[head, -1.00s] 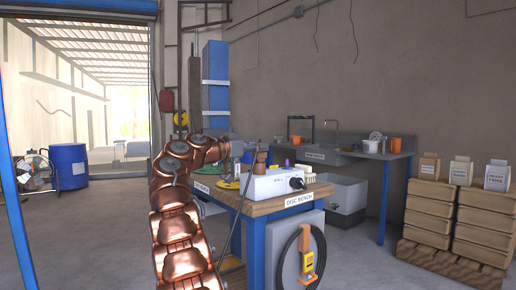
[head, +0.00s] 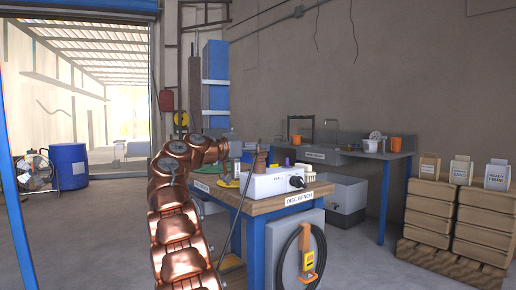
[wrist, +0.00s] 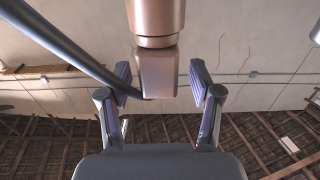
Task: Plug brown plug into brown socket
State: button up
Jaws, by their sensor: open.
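The brown plug (wrist: 157,65) shows in the wrist view as a rounded body with a narrower block, between the fingers of my gripper (wrist: 161,80). A gap shows on each side, so the fingers are open and do not grip it. In the head view a brown piece, apparently the plug (head: 260,162), stands just right of my gripper (head: 245,153), over the white box (head: 272,184) on the bench. A dark cable (head: 238,208) hangs down beside the bench. I cannot make out the brown socket.
The disc bench (head: 268,206) also holds a purple piece, a black knob on the box's front, and a brush-like item (head: 306,172). A sink bench (head: 367,155) stands behind.

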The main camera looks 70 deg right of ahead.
jog(key=v, duration=1.1)
jog(key=shift+a, duration=0.3)
jog(key=shift+w, duration=0.15)
jog(key=a+n+t+y+p, duration=0.8)
jog(key=a+n+p, duration=0.7)
jog(key=a+p, duration=1.15)
jog(key=s+a+n+y+p, duration=0.2)
jog(key=s+a+p, duration=0.3)
jog(key=a, duration=0.4)
jog(key=s+a+f+n+y+p, duration=0.1)
jog(key=s+a+n+y+p, duration=0.2)
jog(key=a, duration=0.7)
jog(key=s+a+n+y+p, duration=0.2)
jog(key=s+a+n+p, duration=0.2)
jog(key=s+a+p, duration=0.3)
jog(key=s+a, duration=0.2)
jog(key=shift+a+f+g, duration=0.3)
jog(key=shift+a+f, duration=0.1)
